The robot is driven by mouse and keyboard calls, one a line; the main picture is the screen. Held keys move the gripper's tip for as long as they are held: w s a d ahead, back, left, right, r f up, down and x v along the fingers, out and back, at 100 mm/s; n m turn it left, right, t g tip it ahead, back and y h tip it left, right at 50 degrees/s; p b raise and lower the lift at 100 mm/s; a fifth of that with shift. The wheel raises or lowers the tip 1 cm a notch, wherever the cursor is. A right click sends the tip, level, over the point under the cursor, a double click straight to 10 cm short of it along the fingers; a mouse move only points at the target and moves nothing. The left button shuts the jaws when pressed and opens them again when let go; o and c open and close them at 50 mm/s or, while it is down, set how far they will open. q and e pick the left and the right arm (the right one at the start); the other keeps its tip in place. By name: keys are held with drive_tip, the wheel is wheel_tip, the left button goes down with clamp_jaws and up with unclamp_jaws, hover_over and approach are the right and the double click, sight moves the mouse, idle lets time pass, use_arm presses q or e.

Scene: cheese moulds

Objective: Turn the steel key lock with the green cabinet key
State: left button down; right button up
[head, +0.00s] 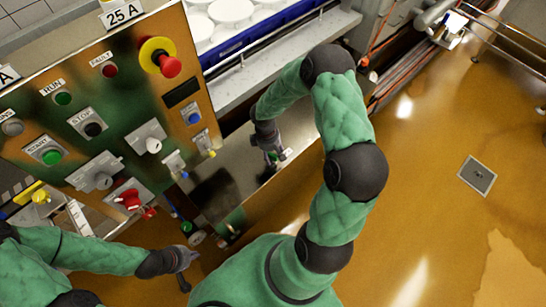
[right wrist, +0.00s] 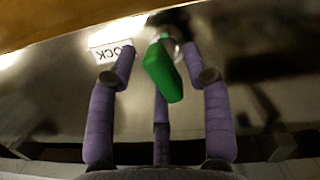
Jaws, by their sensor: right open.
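The green cabinet key (right wrist: 163,74) is between the fingers of my right gripper in the right wrist view. Its far end points at the steel key lock (right wrist: 172,46), beside a white LOCK label (right wrist: 110,53). Whether the key sits inside the lock is hard to tell. My right gripper (head: 269,142) is open, its purple fingers around the key with gaps visible at both sides. In the head view the green key (head: 272,158) shows small below that gripper. My left gripper (head: 186,266) hangs at the bottom, away from the lock; its finger opening is unclear.
Behind is a blue crate (head: 262,32) of white moulds. The wet orange floor at right is open, with a drain (head: 477,175).

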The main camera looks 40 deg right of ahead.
drive_tip(key=r, duration=0.3)
drive_tip(key=w+r, duration=0.1)
drive_tip(key=r, duration=0.5)
drive_tip(key=shift+w+a+r, duration=0.15)
drive_tip(key=shift+a, duration=0.15)
